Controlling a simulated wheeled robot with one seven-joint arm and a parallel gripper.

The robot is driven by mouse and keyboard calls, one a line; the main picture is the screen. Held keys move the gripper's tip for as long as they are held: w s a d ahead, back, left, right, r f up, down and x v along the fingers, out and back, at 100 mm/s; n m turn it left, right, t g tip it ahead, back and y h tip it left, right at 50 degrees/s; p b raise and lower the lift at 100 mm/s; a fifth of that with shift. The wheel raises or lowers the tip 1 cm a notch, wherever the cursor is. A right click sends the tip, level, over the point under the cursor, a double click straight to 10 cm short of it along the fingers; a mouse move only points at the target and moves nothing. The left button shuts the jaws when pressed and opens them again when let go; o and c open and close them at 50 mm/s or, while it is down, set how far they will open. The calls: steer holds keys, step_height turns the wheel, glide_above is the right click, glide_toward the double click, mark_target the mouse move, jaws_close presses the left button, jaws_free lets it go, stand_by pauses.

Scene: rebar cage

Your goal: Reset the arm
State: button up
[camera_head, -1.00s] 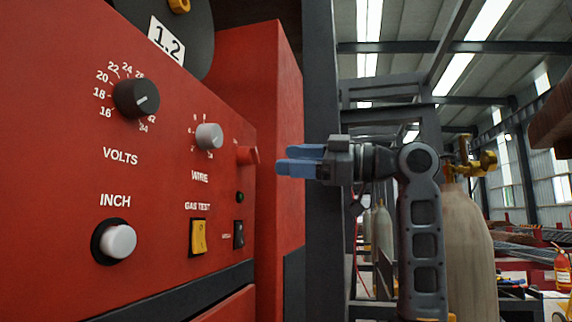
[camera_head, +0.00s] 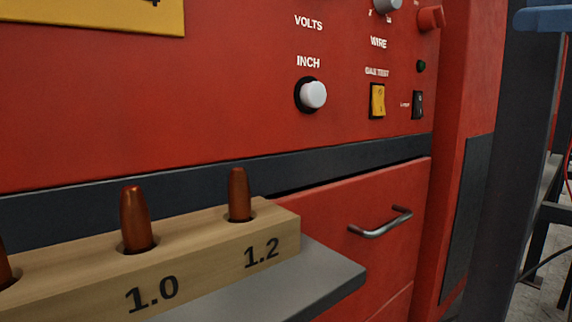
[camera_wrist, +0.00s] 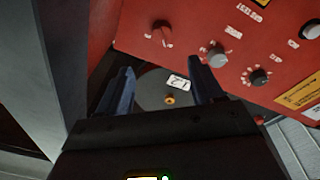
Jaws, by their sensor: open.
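My gripper shows its two blue fingers spread apart in the wrist view (camera_wrist: 164,78), with nothing held between them. Through the gap, a dark wire spool with a white 1.2 label (camera_wrist: 178,82) is seen behind the fingertips. In the head view only a blue finger (camera_head: 543,18) shows at the top right edge, to the right of the red welding machine (camera_head: 150,110). The rest of the gripper and arm is outside that view.
A wooden block (camera_head: 200,262) with copper tips marked 1.0 and 1.2 rests on a grey shelf (camera_head: 330,285) in front of the machine. A metal drawer handle (camera_head: 380,223) sticks out at right. A dark post (camera_head: 500,160) stands right of the machine.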

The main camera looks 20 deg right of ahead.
steer(key=w+a+f+m+t+h+p, duration=0.15)
steer(key=w+f+m, duration=0.25)
steer(key=f, duration=0.6)
steer(key=w+a+f+m+h, duration=0.1)
steer(key=w+f+m+h, duration=0.3)
steer(key=f, duration=0.5)
steer(key=s+a+f+m+g+h+p, duration=0.1)
steer(key=s+a+f+m, duration=0.2)
steer(key=f, duration=0.7)
steer(key=s+a+f+m+h+p, duration=0.1)
steer(key=a+f+m, duration=0.3)
steer(key=f, duration=0.5)
steer(key=s+a+f+g+h, duration=0.2)
steer(key=s+a+f+g, duration=0.1)
steer(key=s+a+f, duration=0.9)
steer(key=s+a+r+n+y+p, duration=0.1)
steer(key=s+a+n, duration=0.1)
steer(key=s, duration=0.9)
steer(key=s+a+r+n+y+p, duration=0.1)
steer(key=s+a+n+y, duration=0.1)
steer(key=s, duration=0.9)
steer(key=shift+a+r+g+p, duration=0.2)
steer(key=shift+r+g+p, duration=0.1)
steer(key=shift+r+g, duration=0.05)
